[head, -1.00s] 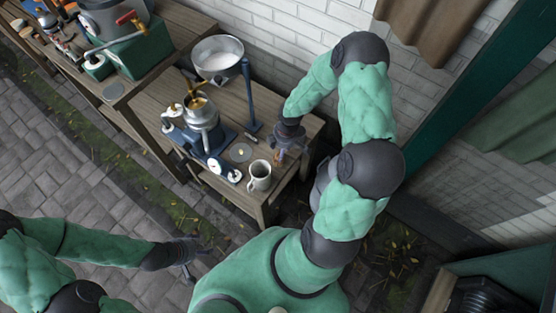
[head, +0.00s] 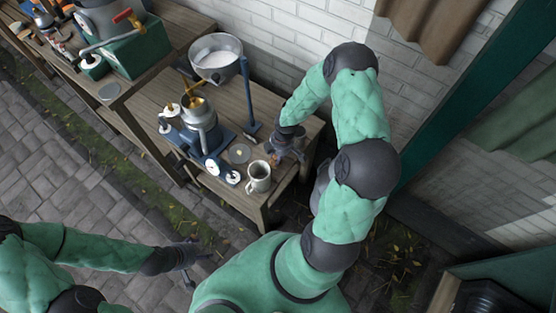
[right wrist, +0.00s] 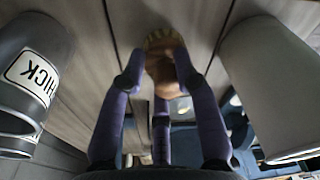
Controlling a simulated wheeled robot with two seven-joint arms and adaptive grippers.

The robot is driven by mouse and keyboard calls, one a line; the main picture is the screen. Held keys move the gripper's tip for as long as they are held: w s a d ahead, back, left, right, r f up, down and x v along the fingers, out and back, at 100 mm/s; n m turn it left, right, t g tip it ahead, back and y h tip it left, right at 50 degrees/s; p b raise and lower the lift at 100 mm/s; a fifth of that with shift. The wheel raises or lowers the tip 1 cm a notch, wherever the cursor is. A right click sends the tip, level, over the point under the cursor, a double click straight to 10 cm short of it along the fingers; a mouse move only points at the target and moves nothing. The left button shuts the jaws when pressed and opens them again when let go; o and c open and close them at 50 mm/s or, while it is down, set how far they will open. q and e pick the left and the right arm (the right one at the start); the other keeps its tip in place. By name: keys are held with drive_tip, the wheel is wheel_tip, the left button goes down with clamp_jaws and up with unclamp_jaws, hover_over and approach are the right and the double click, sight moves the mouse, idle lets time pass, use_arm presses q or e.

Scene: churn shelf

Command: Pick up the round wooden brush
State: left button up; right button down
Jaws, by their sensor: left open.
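The round wooden brush (right wrist: 162,66), brown with a paler rim at its far edge, shows in the right wrist view over the plank table top. My right gripper (right wrist: 158,72) has its fingers parted on either side of it. I cannot tell whether they touch it. In the head view my right gripper (head: 285,148) is low over the table's right end, behind the mug, and mostly hides the brush. My left gripper (head: 190,262) is open and empty, above the paving at the lower left.
A grey-white mug (head: 259,176) stands close in front of my right gripper. The wooden table (head: 155,98) also holds a metal pan (head: 217,57), a blue post (head: 249,95) and a metal churn (head: 200,118). Grey cylindrical shapes flank my right gripper in the wrist view.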

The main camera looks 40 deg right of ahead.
drive_tip(key=shift+r, duration=0.15)
drive_tip(key=shift+r, duration=0.2)
wheel_tip(320, 180, up, 3)
drive_tip(key=shift+s+a+r+p, duration=0.1)
drive_tip(key=shift+s+r+p, duration=0.05)
drive_tip(key=shift+p, duration=0.95)
drive_tip(key=s+a+r+p, duration=0.2)
drive_tip(key=s+a+r, duration=0.6)
drive_tip(key=s+r, duration=0.1)
drive_tip(key=shift+s+a, duration=0.2)
drive_tip(key=shift+s, duration=0.7)
